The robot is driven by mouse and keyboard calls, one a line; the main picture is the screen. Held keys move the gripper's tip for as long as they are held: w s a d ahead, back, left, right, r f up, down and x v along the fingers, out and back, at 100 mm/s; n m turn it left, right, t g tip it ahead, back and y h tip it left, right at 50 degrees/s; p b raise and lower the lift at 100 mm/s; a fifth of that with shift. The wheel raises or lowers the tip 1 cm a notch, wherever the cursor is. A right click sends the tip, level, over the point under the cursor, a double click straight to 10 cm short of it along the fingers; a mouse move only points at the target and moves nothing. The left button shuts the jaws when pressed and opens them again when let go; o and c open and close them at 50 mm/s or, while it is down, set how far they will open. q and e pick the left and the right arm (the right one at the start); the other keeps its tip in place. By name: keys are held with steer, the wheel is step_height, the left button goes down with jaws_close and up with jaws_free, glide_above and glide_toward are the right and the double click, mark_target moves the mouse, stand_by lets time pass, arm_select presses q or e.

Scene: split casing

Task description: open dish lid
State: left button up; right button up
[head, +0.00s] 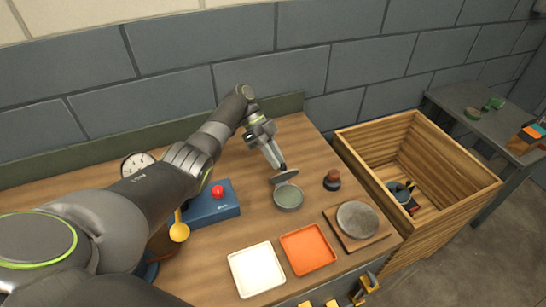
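A small round dish (288,198) with a grey-green inside stands on the wooden worktop. Its grey lid (286,177) is raised and tilted at the dish's back edge, so the inside of the dish shows. My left gripper (280,166) reaches down from behind, with its fingertips at or just above the lid. The fingers look close together. I cannot tell whether they grip the lid or only touch it. My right gripper is not clearly seen.
A blue box with a red button (211,203) is left of the dish. A dark red-topped knob (332,180) and a round grey disc on a board (357,219) are right. White (256,270) and orange (308,249) trays lie in front. A wooden crate (441,227) stands right.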

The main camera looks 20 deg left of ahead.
arm_select(q)
steer(key=shift+o, duration=1.1)
steer(key=shift+s+d+f, duration=0.1)
steer(key=shift+d+f, duration=0.05)
steer(key=shift+f, duration=0.4)
steer(key=shift+d+f, duration=0.1)
steer(key=shift+f, duration=0.45)
steer(key=shift+o, duration=1.3)
steer(key=shift+w+d+f, duration=0.1)
steer(key=shift+w+f, duration=0.2)
steer(key=shift+w, duration=0.6)
steer(key=shift+r, duration=0.2)
steer(key=shift+s+a+r, duration=0.25)
steer(key=shift+s, duration=0.05)
steer(key=w+b+v, duration=0.1)
steer(key=b+v, duration=0.4)
steer(key=v, duration=0.6)
arm_select(e)
steer(key=f, duration=0.5)
steer(key=shift+w+d+f, duration=0.1)
steer(key=shift+w+f, duration=0.2)
arm_select(q)
steer(key=shift+a, duration=0.1)
